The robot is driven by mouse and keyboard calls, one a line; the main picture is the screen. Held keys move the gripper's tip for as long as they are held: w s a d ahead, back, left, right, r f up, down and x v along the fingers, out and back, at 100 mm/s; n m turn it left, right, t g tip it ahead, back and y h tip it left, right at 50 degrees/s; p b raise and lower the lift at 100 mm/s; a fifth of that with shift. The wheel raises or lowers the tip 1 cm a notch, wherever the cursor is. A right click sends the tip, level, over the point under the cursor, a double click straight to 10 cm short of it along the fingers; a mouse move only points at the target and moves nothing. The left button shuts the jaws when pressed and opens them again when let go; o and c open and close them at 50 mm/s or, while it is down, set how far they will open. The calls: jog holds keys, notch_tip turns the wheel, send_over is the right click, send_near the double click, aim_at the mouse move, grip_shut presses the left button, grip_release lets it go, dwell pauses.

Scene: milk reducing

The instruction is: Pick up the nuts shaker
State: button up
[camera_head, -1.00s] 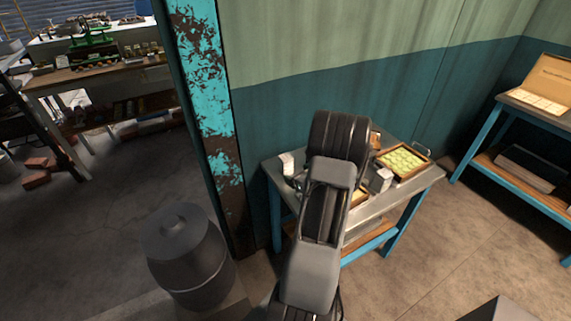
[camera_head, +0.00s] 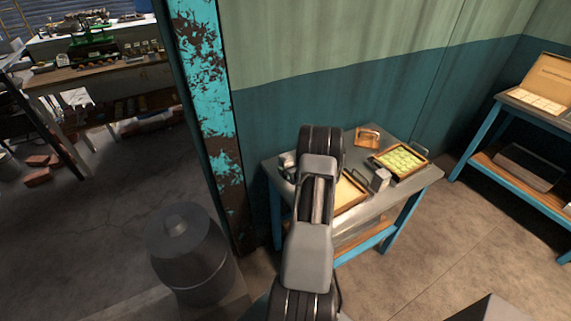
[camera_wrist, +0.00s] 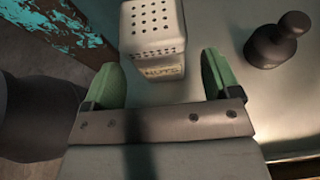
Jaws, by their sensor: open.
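The nuts shaker (camera_wrist: 155,35) is a pale box with holes in its top and a label reading "NUTS". It stands upright on the grey table (camera_wrist: 228,115) in the wrist view. My gripper (camera_wrist: 160,68) is open, with its green fingers to the left and right of the shaker's near lower part. The fingers are not closed on it, and whether they reach alongside it is hard to tell. In the head view my arm hides the gripper, and a small pale item (camera_head: 286,159) shows at the table's left end beside the arm.
A dark round-topped object (camera_wrist: 277,40) stands right of the shaker. A peeling turquoise post (camera_head: 205,90) and a dark barrel (camera_head: 190,255) are left.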

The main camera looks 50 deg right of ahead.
jog(key=shift+x, duration=1.25)
jog(key=c, duration=1.1)
jog(key=shift+r, duration=0.15)
